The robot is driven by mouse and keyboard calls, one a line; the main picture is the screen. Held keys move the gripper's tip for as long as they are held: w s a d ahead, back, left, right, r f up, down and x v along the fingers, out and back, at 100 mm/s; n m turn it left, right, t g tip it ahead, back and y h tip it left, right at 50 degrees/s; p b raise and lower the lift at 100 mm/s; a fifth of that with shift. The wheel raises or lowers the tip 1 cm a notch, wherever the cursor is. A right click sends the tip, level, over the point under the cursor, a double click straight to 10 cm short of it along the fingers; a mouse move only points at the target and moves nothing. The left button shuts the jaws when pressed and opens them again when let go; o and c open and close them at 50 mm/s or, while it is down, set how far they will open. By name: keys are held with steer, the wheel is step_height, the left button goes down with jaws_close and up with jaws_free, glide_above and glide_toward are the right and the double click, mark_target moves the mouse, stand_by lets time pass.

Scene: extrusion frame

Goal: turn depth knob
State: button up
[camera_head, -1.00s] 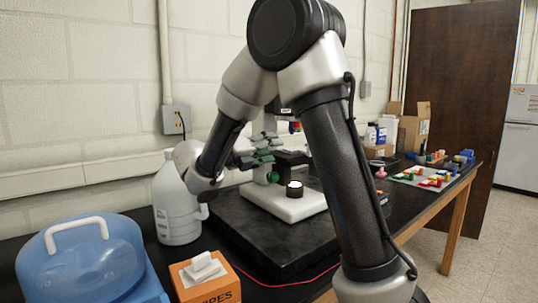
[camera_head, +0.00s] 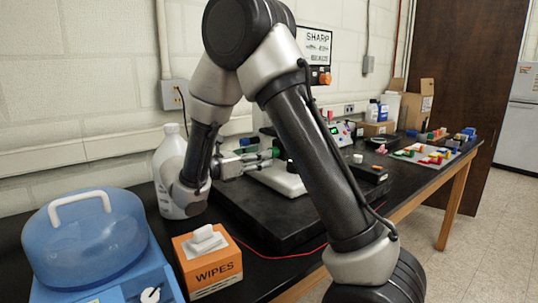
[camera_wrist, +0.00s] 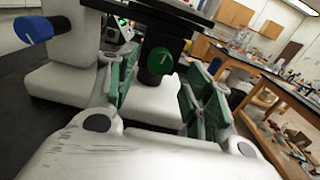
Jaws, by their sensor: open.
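A round green knob (camera_wrist: 160,61) with a pale mark sits on a black shaft of a white-based stand (camera_wrist: 153,97) in the wrist view. A blue knob (camera_wrist: 33,30) shows at the far left on a white block. My gripper (camera_wrist: 165,82) is open, its green-padded fingers on either side of the green knob with gaps visible; whether the fingertips reach it in depth I cannot tell. In the head view my gripper (camera_head: 262,158) is at the stand's white base (camera_head: 280,180), and my arm hides much of the stand.
The stand is on a black slab (camera_head: 270,222). A white jug (camera_head: 170,165) is close to my wrist. An orange wipes box (camera_head: 208,262) and a blue-lidded device (camera_head: 85,238) are at the front left. Coloured blocks (camera_head: 430,155) lie at the right.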

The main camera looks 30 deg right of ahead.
steer(key=d, duration=0.2)
steer(key=w+d, duration=0.1)
steer(key=d, duration=0.1)
steer(key=shift+d, duration=0.15)
steer(key=c, duration=1)
